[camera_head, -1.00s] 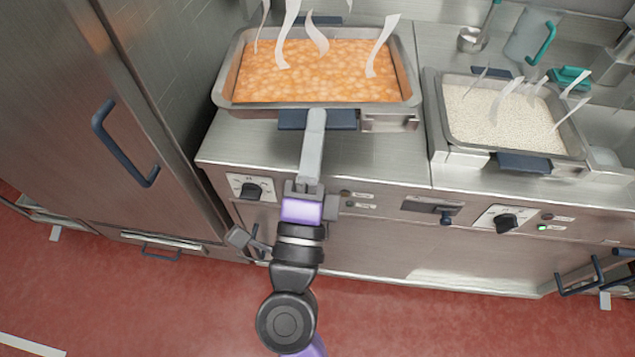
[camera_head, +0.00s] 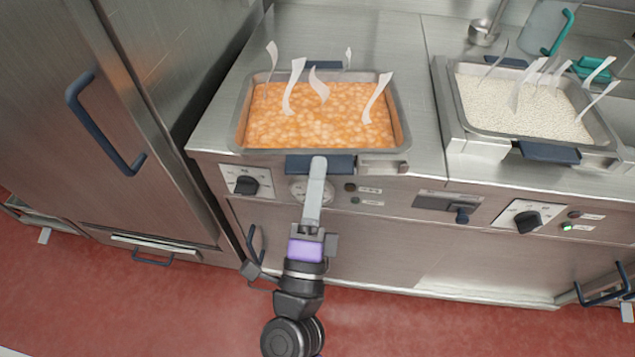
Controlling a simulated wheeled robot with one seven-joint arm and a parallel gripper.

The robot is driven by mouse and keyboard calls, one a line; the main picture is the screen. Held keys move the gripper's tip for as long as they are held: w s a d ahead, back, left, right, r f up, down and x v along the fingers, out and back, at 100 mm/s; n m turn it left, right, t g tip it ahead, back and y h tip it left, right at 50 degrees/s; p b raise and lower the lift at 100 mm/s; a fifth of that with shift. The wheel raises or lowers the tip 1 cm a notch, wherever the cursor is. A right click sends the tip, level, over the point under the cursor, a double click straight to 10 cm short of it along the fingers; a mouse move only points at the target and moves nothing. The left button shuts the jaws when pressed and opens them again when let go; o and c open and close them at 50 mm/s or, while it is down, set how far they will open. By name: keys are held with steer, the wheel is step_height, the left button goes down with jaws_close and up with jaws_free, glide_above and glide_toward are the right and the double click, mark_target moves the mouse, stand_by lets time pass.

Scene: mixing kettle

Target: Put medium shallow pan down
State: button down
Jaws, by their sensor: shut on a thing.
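The medium shallow pan (camera_head: 398,103) is a rectangular metal pan full of orange, bean-like food, with white wisps above it. It is at the front part of the left steel counter, its front edge at or past the counter's front edge. Its dark front handle (camera_head: 334,165) faces me. My gripper (camera_head: 318,168) is shut on this front handle, with the arm reaching up from below. Whether the pan's underside touches the counter cannot be seen.
A second pan (camera_head: 455,100) of white grain sits on the counter at right. Bare steel counter (camera_head: 310,38) lies behind the orange-filled pan. A tall steel door with a blue handle (camera_head: 100,125) stands at left. Knobs (camera_head: 246,185) line the counter front. A ladle (camera_head: 484,35) is at the back right.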

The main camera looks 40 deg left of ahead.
steer(key=shift+f, duration=0.25)
steer(key=c, duration=1.7)
jaws_free()
steer(key=shift+f, duration=0.15)
steer(key=o, duration=0.4)
steer(key=b+v, duration=0.1)
steer(key=v, duration=1.1)
